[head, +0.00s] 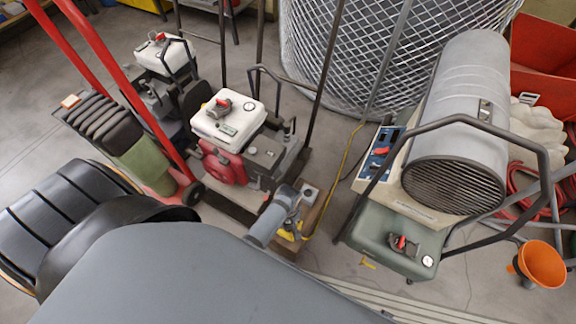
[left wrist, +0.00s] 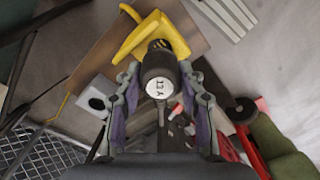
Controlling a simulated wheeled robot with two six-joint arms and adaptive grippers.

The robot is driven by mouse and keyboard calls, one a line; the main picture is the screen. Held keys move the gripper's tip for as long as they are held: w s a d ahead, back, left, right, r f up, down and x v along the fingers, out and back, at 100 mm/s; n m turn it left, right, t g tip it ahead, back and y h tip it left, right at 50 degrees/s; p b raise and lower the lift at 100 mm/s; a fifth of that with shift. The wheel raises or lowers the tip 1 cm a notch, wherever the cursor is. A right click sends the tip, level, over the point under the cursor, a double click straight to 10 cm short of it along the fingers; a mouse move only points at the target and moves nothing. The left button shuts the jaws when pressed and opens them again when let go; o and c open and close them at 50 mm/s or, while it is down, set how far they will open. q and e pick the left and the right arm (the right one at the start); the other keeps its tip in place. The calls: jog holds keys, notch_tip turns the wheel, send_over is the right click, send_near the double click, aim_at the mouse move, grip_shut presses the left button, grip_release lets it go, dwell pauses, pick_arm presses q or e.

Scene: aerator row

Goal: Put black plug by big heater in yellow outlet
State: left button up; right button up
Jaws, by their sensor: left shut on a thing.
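The yellow outlet (left wrist: 150,28) is at the top of the left wrist view, by a wooden board (left wrist: 130,50). It also shows partly in the head view (head: 289,235), behind my gripper. My left gripper (left wrist: 158,95) is shut on a black plug (left wrist: 157,66) with a white, marked round end. The plug's far end meets the yellow outlet's opening in that view; I cannot tell whether it is seated. In the head view my left gripper (head: 291,212) is low over the board, and the plug is hidden. The big heater (head: 455,130) stands at right. My right gripper is not in view.
A grey square box (head: 309,192) sits on the board beside my left gripper; a yellow cord (head: 345,160) runs behind. White-topped machines (head: 228,118) stand at left. A wire mesh drum (head: 390,50) is behind. An orange funnel (head: 542,264) is at right.

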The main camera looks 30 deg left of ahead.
pick_arm(q)
jog(key=shift+f+b, duration=1.35)
jog(key=shift+f, duration=0.85)
jog(key=o, duration=1.3)
jog(key=shift+c, duration=0.2)
